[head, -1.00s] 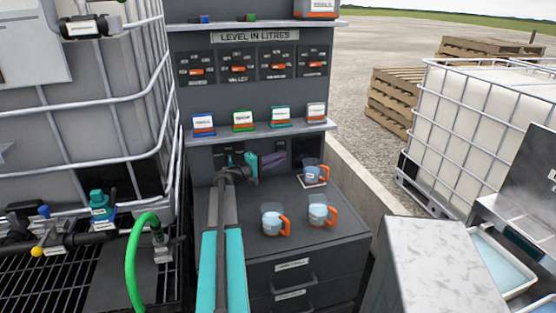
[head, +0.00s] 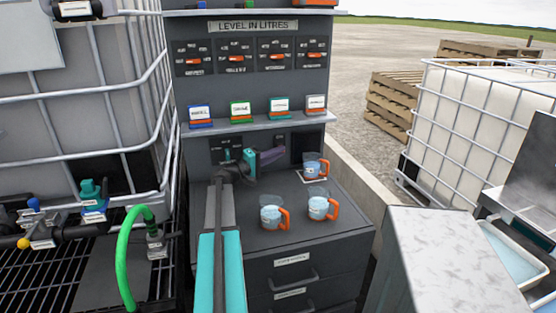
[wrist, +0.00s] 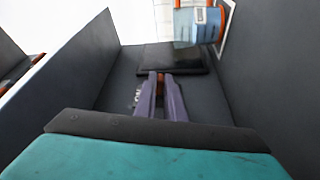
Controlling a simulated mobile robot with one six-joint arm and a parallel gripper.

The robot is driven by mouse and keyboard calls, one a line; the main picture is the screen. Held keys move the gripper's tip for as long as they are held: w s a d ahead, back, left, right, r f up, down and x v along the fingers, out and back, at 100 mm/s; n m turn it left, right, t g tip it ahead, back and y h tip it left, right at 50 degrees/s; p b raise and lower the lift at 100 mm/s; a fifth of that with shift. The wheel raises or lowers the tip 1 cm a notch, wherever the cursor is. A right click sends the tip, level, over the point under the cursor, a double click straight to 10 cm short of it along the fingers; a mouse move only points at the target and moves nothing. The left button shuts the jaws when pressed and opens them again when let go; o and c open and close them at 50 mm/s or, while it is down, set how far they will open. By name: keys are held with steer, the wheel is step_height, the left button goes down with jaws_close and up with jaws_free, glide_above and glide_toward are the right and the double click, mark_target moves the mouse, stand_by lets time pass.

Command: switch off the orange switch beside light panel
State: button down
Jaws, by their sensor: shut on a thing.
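In the wrist view, the orange switch (wrist: 160,84) shows as a narrow orange strip between the purple fingers of my gripper (wrist: 160,77). The fingers are shut on it and hide most of it. White "ON" lettering shows just left of the fingers. A dark glossy panel (wrist: 184,60), seemingly the light panel, lies right beyond the fingertips. In the head view, my gripper (head: 282,152) reaches under the shelf, close to the back wall. A black panel (head: 307,147) is on the wall right of the fingertips. The switch cannot be made out there.
A measuring jug (head: 315,167) with an orange handle stands near the back; it also shows in the wrist view (wrist: 190,24). Two more jugs (head: 272,214) (head: 318,206) stand on the cabinet top (head: 247,239). The shelf (head: 255,128) with small labelled blocks hangs above my gripper.

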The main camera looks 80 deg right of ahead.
steer(key=shift+w+d+f+m+g+b, duration=0.1)
steer(key=shift+f+m+g+b, duration=0.3)
steer(key=shift+b, duration=1.35)
steer(key=shift+w+d+f+m+b, duration=0.1)
steer(key=shift+m+b, duration=0.6)
steer(key=shift+b, duration=1.05)
steer(key=shift+r+h+b, duration=0.1)
steer(key=shift+h+b, duration=0.2)
steer(key=shift+b, duration=0.2)
steer(key=shift+r, duration=0.1)
steer(key=c, duration=1.8)
jaws_free()
steer(key=shift+c, duration=0.2)
steer(key=shift+s+m, duration=0.1)
steer(key=shift+m, duration=0.2)
